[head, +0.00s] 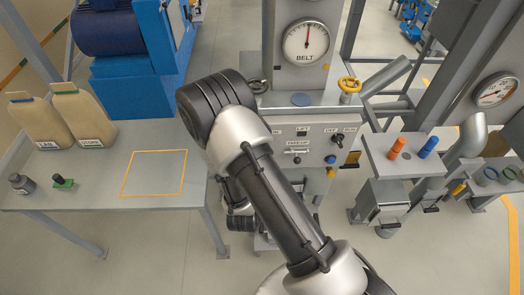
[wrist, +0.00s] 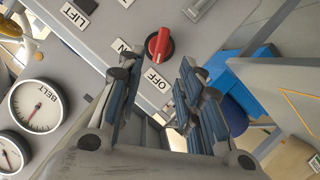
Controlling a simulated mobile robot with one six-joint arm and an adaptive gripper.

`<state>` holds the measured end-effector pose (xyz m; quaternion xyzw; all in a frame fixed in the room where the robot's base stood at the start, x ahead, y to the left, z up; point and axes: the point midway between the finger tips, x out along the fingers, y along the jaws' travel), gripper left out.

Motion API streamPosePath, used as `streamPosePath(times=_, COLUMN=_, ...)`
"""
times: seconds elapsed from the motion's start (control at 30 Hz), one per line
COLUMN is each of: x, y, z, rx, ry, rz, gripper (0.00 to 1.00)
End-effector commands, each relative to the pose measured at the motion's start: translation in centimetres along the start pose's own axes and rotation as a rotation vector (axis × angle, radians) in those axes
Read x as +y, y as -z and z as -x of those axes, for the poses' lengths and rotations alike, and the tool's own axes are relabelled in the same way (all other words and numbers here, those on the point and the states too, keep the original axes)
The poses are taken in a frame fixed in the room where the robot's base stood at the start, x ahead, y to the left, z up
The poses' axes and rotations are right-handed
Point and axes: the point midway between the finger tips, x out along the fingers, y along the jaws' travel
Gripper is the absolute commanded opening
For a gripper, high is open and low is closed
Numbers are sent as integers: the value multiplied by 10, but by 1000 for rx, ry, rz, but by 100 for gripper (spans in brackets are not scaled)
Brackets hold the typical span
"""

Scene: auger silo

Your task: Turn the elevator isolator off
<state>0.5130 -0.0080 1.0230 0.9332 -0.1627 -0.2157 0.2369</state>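The red rotary isolator knob (wrist: 159,44) sits on a dark round base on the grey panel in the wrist view. An OFF label (wrist: 157,76) lies below it there, and a partly covered ON label (wrist: 122,47) lies to its left. The knob's ridge runs roughly up and down in the picture; which end is the pointer I cannot tell. My gripper (wrist: 160,72) is open and empty, its fingers below the knob to left and right, apparently not touching it. In the head view my arm hides the knob and most of the gripper; the control panel (head: 300,160) shows beside it.
The panel carries a LIFT label (wrist: 74,15) and other controls. A BELT gauge (head: 308,41) and yellow handwheel (head: 349,85) stand above it. Left is a table (head: 120,165) with sacks (head: 79,110); right is a shelf with orange (head: 396,148) and blue cylinders (head: 428,147).

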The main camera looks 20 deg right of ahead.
Motion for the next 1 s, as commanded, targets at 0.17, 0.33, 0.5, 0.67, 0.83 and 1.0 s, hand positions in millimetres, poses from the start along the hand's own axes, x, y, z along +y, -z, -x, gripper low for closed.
streamPosePath(times=0.17, x=-1, y=1, z=29, rx=2, ry=2, rz=1, gripper=33)
streamPosePath(times=0.33, x=0, y=1, z=39, rx=2, ry=-1, rz=-1, gripper=33)
streamPosePath(times=0.5, x=1, y=1, z=40, rx=2, ry=-2, rz=-1, gripper=33)
streamPosePath(times=0.67, x=1, y=1, z=39, rx=2, ry=-2, rz=-1, gripper=33)
streamPosePath(times=0.83, x=1, y=1, z=39, rx=2, ry=-2, rz=-1, gripper=33)
streamPosePath(times=1.0, x=-2, y=9, z=35, rx=-23, ry=24, rz=-50, gripper=33)
